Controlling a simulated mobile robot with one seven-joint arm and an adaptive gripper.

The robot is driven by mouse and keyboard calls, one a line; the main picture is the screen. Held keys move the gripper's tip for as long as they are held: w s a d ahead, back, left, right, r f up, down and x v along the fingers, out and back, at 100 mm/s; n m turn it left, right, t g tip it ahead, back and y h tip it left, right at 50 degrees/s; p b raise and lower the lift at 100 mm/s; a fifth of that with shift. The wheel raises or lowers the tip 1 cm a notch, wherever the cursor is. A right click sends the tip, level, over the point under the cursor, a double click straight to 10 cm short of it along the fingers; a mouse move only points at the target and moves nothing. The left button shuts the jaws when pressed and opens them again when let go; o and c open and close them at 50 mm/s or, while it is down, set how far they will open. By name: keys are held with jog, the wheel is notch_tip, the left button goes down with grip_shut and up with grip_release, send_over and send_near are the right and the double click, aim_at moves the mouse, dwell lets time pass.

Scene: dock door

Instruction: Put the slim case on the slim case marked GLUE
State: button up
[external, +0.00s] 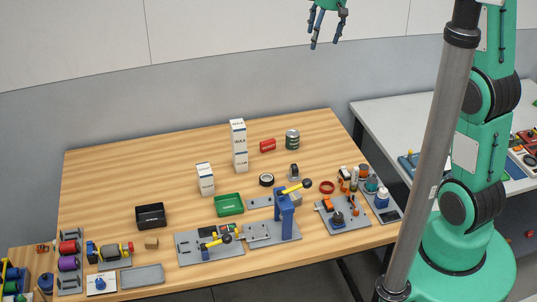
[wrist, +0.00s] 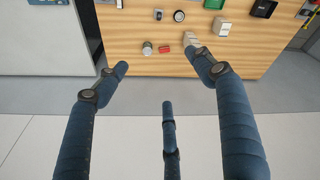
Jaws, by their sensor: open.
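Two slim white cases with orange and dark markings stand one above the other at the back middle of the wooden table in the external view, the upper case (external: 238,131) over the lower case (external: 240,160). A third slim white case (external: 205,179) stands upright alone, left of and nearer than them. The lettering is too small to read surely, so I cannot tell which says GLUE. My gripper (external: 327,38) is open and empty, high above and beyond the table's back edge. In the wrist view its fingers (wrist: 163,77) are spread; one fingertip partly covers the stacked cases (wrist: 190,39).
A red block (external: 267,145) and a green can (external: 292,139) stand right of the stack. A green tray (external: 229,204), a black bin (external: 151,216) and a lever press (external: 285,212) are nearer the front. The back left tabletop is clear.

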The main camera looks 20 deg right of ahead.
jog(key=s+d+r+m+t, duration=0.1)
jog(key=s+d+r+m, duration=0.15)
jog(key=s+d, duration=0.45)
jog(key=s+d+r+m+t, duration=0.1)
jog(key=s+d+r+m, duration=0.15)
jog(key=s, duration=0.95)
jog(key=s+d+f+m, duration=0.2)
jog(key=s, duration=0.7)
jog(key=s+d+f+m+t+h, duration=0.1)
jog(key=s+d+f+m, duration=0.1)
jog(key=s, duration=0.6)
jog(key=shift+s+d+f, duration=0.35)
jog(key=shift+s+d, duration=0.05)
jog(key=shift+d, duration=0.2)
jog(key=shift+f, duration=0.1)
notch_tip(320, 180, down, 19)
jog(key=b, duration=1.9)
jog(key=shift+f+b, duration=0.2)
jog(key=shift+b, duration=0.15)
